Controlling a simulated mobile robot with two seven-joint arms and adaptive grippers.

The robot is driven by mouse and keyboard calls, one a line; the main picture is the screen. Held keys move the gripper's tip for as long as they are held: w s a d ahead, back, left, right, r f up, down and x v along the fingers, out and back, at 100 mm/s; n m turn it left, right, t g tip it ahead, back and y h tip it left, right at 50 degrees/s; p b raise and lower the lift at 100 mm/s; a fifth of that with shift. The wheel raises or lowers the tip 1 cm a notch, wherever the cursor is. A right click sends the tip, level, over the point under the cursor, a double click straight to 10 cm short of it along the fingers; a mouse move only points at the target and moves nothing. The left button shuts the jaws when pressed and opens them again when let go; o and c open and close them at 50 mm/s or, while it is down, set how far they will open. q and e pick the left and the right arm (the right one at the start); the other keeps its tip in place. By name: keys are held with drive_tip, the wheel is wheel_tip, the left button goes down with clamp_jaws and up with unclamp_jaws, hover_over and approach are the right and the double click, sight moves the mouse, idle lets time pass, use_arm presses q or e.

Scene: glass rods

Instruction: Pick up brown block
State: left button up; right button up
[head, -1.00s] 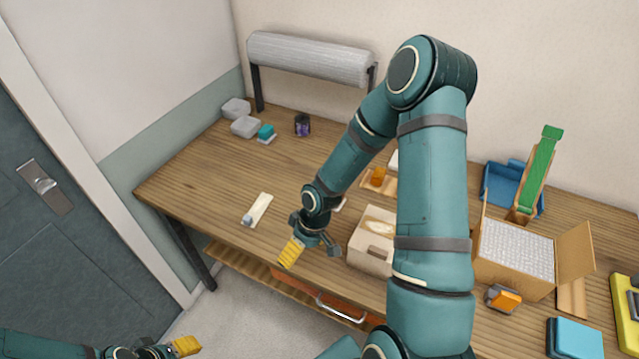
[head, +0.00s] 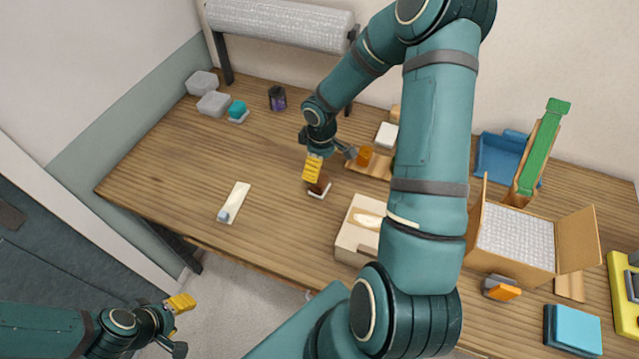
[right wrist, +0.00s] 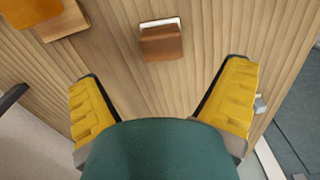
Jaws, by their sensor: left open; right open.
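The brown block (head: 321,186) sits on a small white base on the wooden table, partly behind my right gripper in the head view. In the right wrist view the block (right wrist: 161,44) lies beyond my fingertips, near the middle between them, with a white edge showing behind it. My right gripper (head: 329,165) is open and empty above the table near the block; its spread yellow fingers (right wrist: 160,76) also show in the right wrist view. My left gripper (head: 182,325) is open and empty, low at the left, off the table's front edge.
An amber block (head: 365,155) on a wooden board (head: 373,168) stands close right of the brown block. A beige box (head: 352,240) is in front, and a white strip (head: 237,199) lies left. The table between the strip and grey stones (head: 214,104) is clear.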

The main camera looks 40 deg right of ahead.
sight(319, 179)
wheel_tip(319, 179, down, 3)
drive_tip(key=shift+w+f, duration=0.1)
drive_tip(key=shift+f, duration=0.05)
drive_tip(key=shift+a+f, duration=0.1)
drive_tip(key=shift+f, duration=3)
drive_tip(key=c, duration=1.4)
